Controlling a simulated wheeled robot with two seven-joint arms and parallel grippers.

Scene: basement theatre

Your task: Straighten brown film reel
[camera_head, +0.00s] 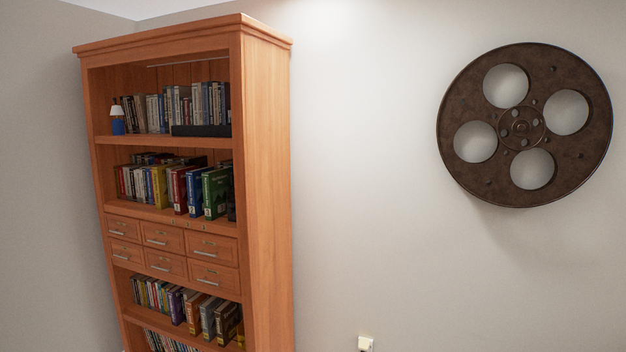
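The brown film reel (464,112) hangs on the pale wall at the upper right of the head view. It is a dark brown disc with several large round holes around a small hub (522,128). The holes sit rotated, one at upper left, one at right, one at lower right and one at left. The whole reel is in view, and nothing touches it. Neither of my grippers shows in the head view.
A tall wooden bookcase (265,170) with books and small drawers stands against the wall on the left. A wall outlet (365,344) shows at the bottom middle. The wall between bookcase and reel is bare. The floor is out of view.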

